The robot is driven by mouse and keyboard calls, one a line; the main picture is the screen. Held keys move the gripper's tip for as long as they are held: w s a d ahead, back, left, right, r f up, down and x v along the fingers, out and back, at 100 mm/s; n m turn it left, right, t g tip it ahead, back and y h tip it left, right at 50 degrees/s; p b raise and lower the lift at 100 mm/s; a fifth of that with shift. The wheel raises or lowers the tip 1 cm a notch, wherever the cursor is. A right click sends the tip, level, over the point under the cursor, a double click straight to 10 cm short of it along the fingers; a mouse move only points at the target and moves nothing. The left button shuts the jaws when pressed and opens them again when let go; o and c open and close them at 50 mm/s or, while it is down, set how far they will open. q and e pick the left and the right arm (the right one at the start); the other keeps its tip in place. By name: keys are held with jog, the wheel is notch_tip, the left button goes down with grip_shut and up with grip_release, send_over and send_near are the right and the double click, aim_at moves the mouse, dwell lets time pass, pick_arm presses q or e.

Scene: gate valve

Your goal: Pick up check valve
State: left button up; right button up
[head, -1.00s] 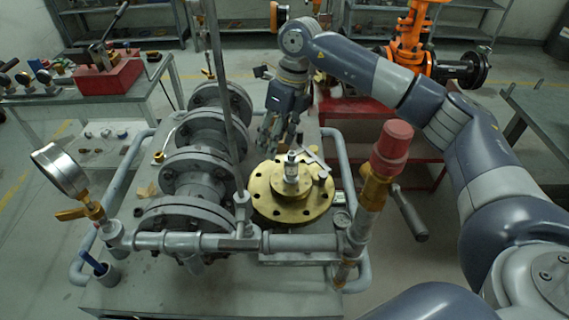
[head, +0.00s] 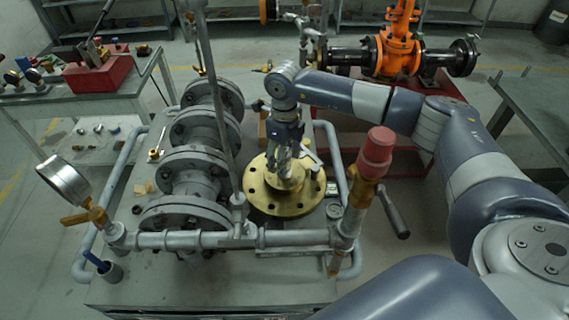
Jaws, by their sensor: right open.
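A small silver fitting (head: 290,182), which looks like the check valve, stands upright on the hub of a round brass flange (head: 262,202). My right gripper (head: 288,168) points down over the fitting from behind. Its fingers are open and come down around or just beside the fitting's upper part; contact cannot be told. The fingers and the fitting overlap, so much of the fitting is hidden. My left gripper is not in view.
A grey flanged pipe (head: 196,165) runs left of the brass flange. A thin upright rod (head: 222,110) stands between them. A pipe (head: 185,240) with a pressure gauge (head: 64,181) crosses the front, and a red-capped post (head: 374,155) stands right.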

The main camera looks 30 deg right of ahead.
jog(key=shift+w+f, duration=0.1)
jog(key=shift+f, duration=0.25)
grip_shut()
jog(key=shift+r, duration=0.15)
jog(key=shift+r, duration=0.25)
notch_tip(320, 180, up, 9)
jog(key=b, duration=0.2)
jog(key=shift+r+b, duration=0.2)
jog(key=shift+b, duration=0.15)
jog(key=shift+r+p, duration=1.35)
jog(key=shift+r, duration=0.9)
